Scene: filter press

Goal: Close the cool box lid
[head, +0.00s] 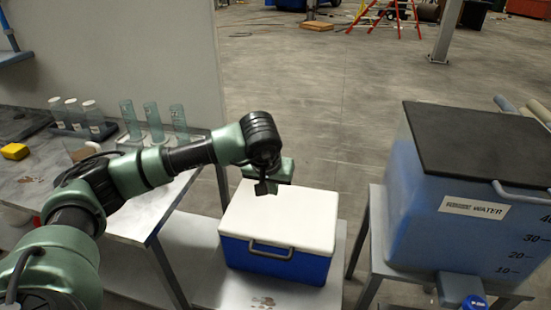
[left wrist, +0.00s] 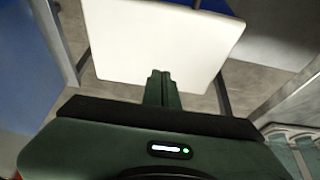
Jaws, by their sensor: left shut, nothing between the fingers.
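The cool box (head: 275,262) has a blue body with a grey handle on its front and stands on a low grey stand. Its white lid (head: 290,220) lies flat on top and looks closed. My left gripper (head: 264,188) is above the lid's back left part, shut and empty; I cannot tell whether it touches the lid. In the left wrist view the white lid (left wrist: 155,40) fills the upper middle, beyond the shut fingers of my left gripper (left wrist: 161,76). My right gripper is not in view.
A blue water tank (head: 450,200) with a dark cover stands close on the right. On the left, a grey table (head: 150,205) holds glass cylinders (head: 153,122), white-capped bottles (head: 75,115) and a yellow item (head: 14,151). Open floor lies behind the box.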

